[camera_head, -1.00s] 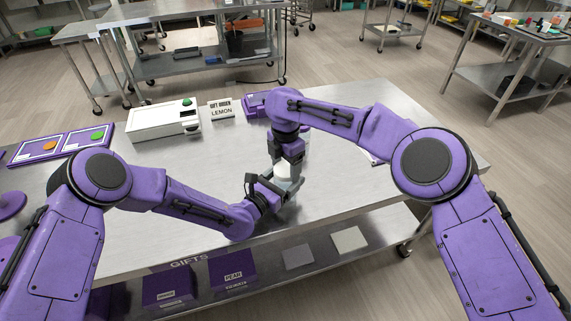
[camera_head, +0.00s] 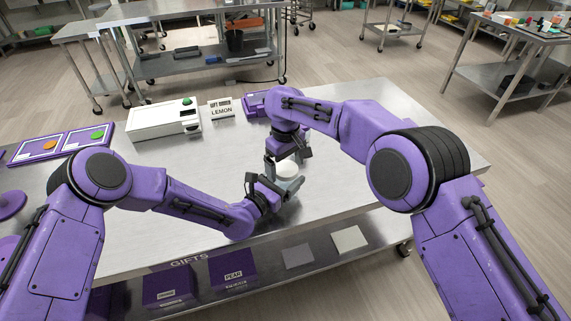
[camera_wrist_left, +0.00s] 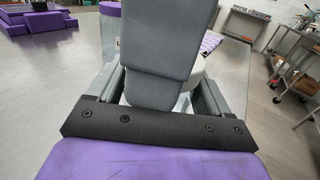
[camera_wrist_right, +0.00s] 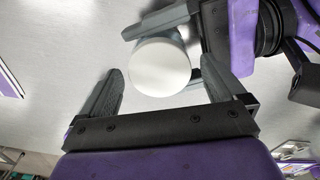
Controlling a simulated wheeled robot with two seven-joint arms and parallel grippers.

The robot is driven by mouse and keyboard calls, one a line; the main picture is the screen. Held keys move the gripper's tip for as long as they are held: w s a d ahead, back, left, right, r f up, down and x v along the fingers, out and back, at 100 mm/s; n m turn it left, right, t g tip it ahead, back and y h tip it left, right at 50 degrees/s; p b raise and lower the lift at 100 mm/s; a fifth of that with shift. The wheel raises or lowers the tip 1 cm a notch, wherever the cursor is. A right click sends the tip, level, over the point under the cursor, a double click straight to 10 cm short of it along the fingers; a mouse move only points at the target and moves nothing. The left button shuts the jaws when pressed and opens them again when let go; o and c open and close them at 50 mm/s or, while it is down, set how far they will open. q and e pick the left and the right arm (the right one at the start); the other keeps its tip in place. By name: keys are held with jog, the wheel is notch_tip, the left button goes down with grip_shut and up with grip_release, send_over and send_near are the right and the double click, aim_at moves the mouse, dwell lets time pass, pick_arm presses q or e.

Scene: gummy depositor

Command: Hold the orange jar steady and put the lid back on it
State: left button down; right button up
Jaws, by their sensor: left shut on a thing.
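A round white lid (camera_wrist_right: 160,67) shows from above in the right wrist view and beside the grippers in the head view (camera_head: 287,170). It appears to sit on top of the jar, whose body is mostly hidden; I see no orange. My left gripper (camera_head: 283,187) is shut on the jar from the side, just below the white top. My right gripper (camera_wrist_right: 163,88) is open above the lid, with a finger on either side and a visible gap at the left. Its grey fingers (camera_wrist_left: 165,50) block much of the left wrist view.
A white box with a green button (camera_head: 163,118) and a LEMON sign (camera_head: 221,109) stand at the back of the steel table (camera_head: 225,165). A purple-topped clear container (camera_wrist_left: 110,9) shows in the left wrist view. The table's right side is clear.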

notch_tip(320, 180, up, 12)
dwell(0.6)
pick_arm(q)
grip_release()
